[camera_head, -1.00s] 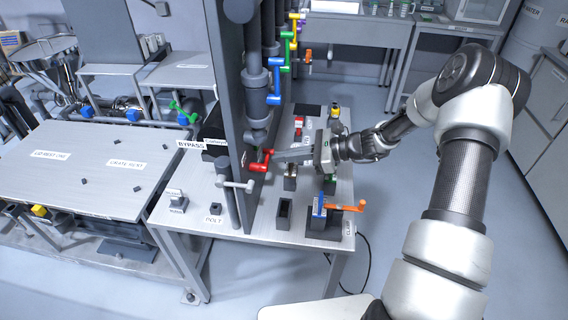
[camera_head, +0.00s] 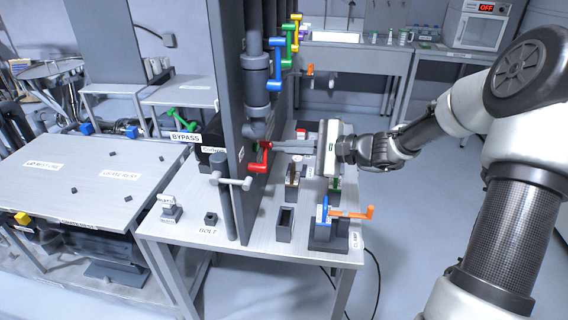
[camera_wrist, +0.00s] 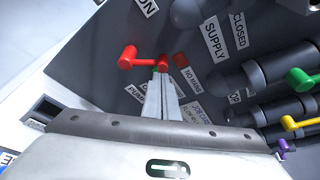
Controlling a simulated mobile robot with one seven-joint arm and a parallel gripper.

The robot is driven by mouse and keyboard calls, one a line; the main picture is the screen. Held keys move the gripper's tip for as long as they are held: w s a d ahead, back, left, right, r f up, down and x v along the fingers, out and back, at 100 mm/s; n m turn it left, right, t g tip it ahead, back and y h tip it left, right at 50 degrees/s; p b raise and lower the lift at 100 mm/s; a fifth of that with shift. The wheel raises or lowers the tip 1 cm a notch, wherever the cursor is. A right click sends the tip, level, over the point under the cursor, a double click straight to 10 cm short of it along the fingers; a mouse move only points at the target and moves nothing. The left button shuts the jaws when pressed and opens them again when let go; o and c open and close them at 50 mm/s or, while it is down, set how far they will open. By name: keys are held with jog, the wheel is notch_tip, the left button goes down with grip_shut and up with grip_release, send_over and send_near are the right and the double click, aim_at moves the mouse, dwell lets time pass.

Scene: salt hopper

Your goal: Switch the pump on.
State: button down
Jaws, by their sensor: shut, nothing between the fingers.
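A red lever (camera_head: 262,157) sits on the dark upright panel (camera_head: 228,90). In the wrist view the red lever (camera_wrist: 140,60) has its knob end to the left and its pivot at the right. My gripper (camera_head: 277,147) is shut and empty, its fingers reaching left to the panel at the lever. In the wrist view my fingertips (camera_wrist: 161,76) are right below the lever's pivot end; whether they touch it I cannot tell. A label partly reading "PUMP" (camera_wrist: 135,92) shows left of my fingers, partly hidden. I cannot make out a pump switch for certain.
A white-grey handle (camera_head: 235,182) stands at the panel's near edge. An orange lever on a blue clamp (camera_head: 322,210) stands on the bench front. Blue, green and yellow levers (camera_head: 281,62) line the pipes behind. "SUPPLY" (camera_wrist: 214,39) and "CLOSED" labels show on the panel.

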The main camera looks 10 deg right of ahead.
jog(key=s+n+b, duration=0.1)
jog(key=b, duration=0.1)
jog(key=r+n+t+b, duration=0.1)
jog(key=b, duration=0.2)
jog(key=s+n+b, duration=0.1)
jog(key=n+b, duration=0.1)
jog(key=shift+s+a+r+t+y+b, duration=0.15)
jog(key=shift+s+a+t+y+b, duration=0.15)
jog(key=shift+a+t+b, duration=0.1)
jog(key=shift+s+r, duration=0.1)
